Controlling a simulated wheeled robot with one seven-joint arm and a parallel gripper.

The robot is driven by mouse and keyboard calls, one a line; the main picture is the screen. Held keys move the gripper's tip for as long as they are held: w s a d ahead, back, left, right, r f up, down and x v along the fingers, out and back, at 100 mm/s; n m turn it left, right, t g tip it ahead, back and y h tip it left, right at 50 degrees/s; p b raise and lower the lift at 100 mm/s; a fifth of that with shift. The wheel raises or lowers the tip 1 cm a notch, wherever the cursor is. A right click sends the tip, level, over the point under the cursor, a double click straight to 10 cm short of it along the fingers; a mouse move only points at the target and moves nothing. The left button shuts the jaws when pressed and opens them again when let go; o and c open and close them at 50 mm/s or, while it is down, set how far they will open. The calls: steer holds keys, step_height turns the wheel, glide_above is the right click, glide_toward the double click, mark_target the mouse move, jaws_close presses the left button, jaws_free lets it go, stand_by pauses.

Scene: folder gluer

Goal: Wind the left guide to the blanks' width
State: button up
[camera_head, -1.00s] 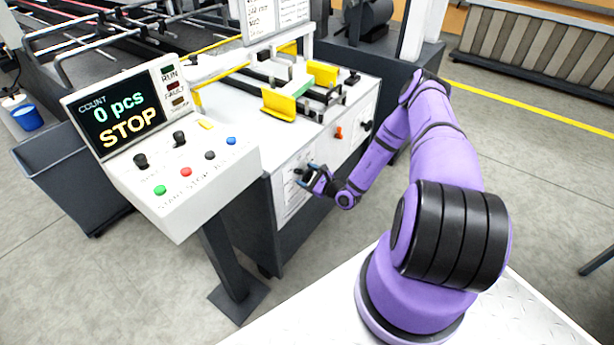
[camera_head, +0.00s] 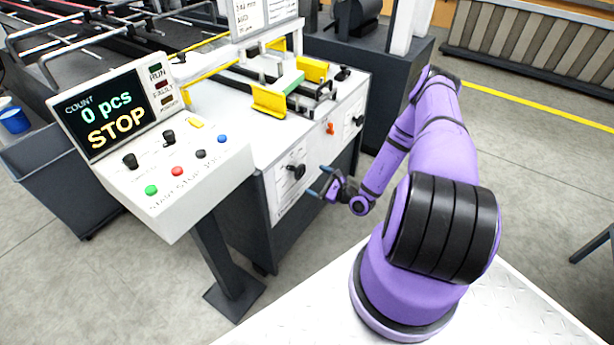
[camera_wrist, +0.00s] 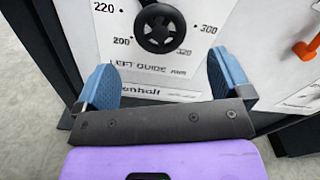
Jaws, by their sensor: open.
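The left guide's black handwheel (camera_wrist: 160,29) is on the front panel of the machine, ringed by printed numbers and labelled LEFT GUIDE mm. It also shows in the head view (camera_head: 296,171). My gripper (camera_head: 320,181) is open and empty, a little way off the panel to the right of the handwheel in the head view. In the wrist view its two blue fingers (camera_wrist: 164,84) are spread wide, with the handwheel beyond them and between them. The yellow guides (camera_head: 269,101) stand on the machine's top, with a green-edged piece beside the nearer one.
An orange lever (camera_wrist: 306,48) sits on the panel right of the handwheel. Another dark knob (camera_head: 359,120) is farther along. The control console (camera_head: 180,160) reads 0 pcs and STOP, standing left of the panel. Open floor lies in front.

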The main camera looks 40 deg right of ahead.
steer(key=shift+v, duration=1.35)
